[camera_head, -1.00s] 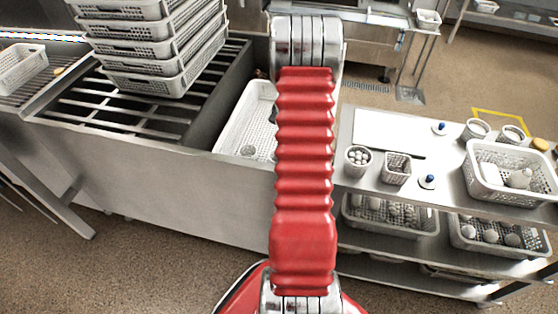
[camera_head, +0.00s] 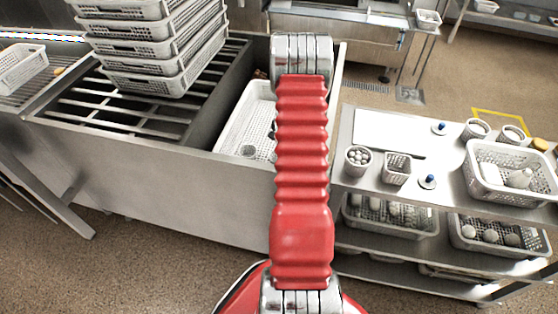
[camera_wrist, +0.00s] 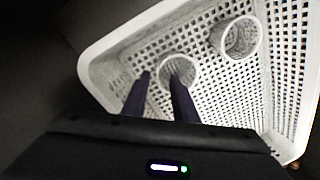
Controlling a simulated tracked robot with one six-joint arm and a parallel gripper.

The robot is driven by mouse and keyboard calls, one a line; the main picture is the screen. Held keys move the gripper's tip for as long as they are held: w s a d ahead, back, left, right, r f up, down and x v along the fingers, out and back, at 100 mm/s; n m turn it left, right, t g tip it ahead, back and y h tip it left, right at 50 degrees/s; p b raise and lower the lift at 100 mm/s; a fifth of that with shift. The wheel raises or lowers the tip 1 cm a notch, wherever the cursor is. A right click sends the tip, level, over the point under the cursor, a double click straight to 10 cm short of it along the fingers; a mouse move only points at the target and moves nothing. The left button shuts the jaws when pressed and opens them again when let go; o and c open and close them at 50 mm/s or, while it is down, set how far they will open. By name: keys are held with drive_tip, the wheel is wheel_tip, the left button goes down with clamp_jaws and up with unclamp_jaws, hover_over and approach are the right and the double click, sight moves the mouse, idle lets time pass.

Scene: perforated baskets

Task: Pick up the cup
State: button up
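Two round, perforated white cups sit in a white perforated basket (camera_wrist: 118,45) in the wrist view. One cup (camera_wrist: 190,66) is near the basket's middle and the other cup (camera_wrist: 237,37) is farther right. My gripper (camera_wrist: 160,76) is over the basket with its two dark fingers apart and nothing seen between them. The right finger overlaps the nearer cup in the picture; I cannot tell whether they touch. In the head view, the basket (camera_head: 238,122) lies in the sink, partly hidden by my red arm.
A stack of white baskets (camera_head: 150,48) stands on the slatted counter at left. A steel shelf rack (camera_head: 340,178) at right holds small containers (camera_head: 358,160) and a larger basket (camera_head: 480,180). The basket walls surround my gripper's working space.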

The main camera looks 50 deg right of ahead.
drive_tip(key=shift+w+f, duration=0.1)
drive_tip(key=shift+f, duration=0.45)
drive_tip(key=shift+f, duration=0.1)
drive_tip(key=shift+w+f, duration=0.15)
drive_tip(key=shift+f, duration=1.1)
drive_tip(key=shift+w+f, duration=0.15)
drive_tip(key=shift+f, duration=1.1)
clamp_jaws()
